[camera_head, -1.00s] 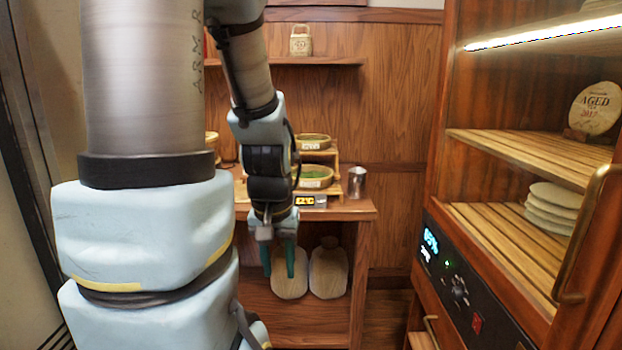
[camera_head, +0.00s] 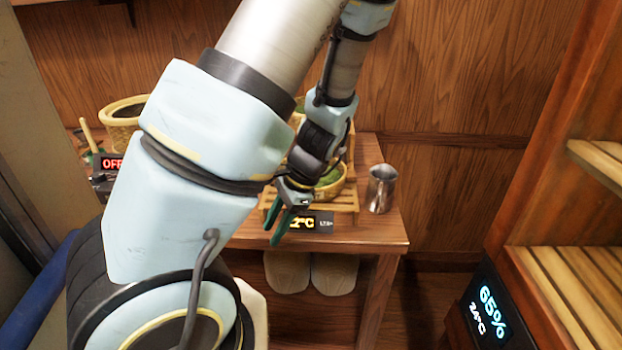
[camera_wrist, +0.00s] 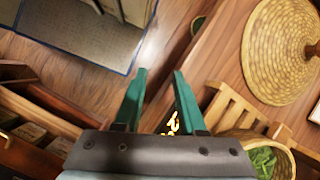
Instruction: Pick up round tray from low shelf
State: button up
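A slatted wooden rack (camera_head: 347,204) stands on the wooden table. On its low level sits a round woven tray (camera_head: 340,188) with green leaves, partly hidden behind my wrist. A round tray with green leaves also shows at the lower right of the wrist view (camera_wrist: 232,147), cut off by the edge. A second round tray on the upper level is mostly hidden by my arm. My gripper (camera_head: 276,228) hangs in front of the rack, left of and below the low tray. In the wrist view its green fingers (camera_wrist: 160,82) are apart with nothing between them.
A lit temperature display (camera_head: 318,222) is close behind my fingers. A metal cup (camera_head: 381,188) stands right of the rack. A woven basket (camera_head: 123,112) is at left. Two pale rounded objects (camera_head: 287,272) are under the tabletop. A slatted cabinet (camera_head: 570,275) stands at right.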

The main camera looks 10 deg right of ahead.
jog(key=w+d+m+t+y, duration=0.1)
jog(key=m, duration=0.1)
jog(key=d+m+t+y, duration=0.1)
jog(key=m, duration=0.2)
jog(key=w+d+r+m+t+y, duration=0.1)
jog(key=m+t, duration=0.1)
jog(key=shift+w+d+m+y, duration=0.3)
jog(key=shift+w+d+y, duration=0.05)
jog(key=shift+d+y, duration=0.05)
jog(key=w+d+r+m+t, duration=0.1)
jog(key=d+r+m+t, duration=0.4)
jog(key=d+t, duration=0.15)
jog(key=shift+m+g, duration=0.25)
jog(key=shift+m, duration=0.15)
jog(key=x, duration=0.1)
jog(key=p+x, duration=0.1)
jog(key=x, duration=0.2)
jog(key=shift+w, duration=0.55)
jog(key=shift+y, duration=0.3)
jog(key=p+x, duration=0.2)
jog(key=x, duration=0.2)
jog(key=shift+w+a+f+p, duration=0.1)
jog(key=shift+w+a+p, duration=0.1)
jog(key=shift+p, duration=0.2)
jog(key=shift+w+a+f, duration=0.15)
jog(key=shift+w+f, duration=0.1)
grip_shut()
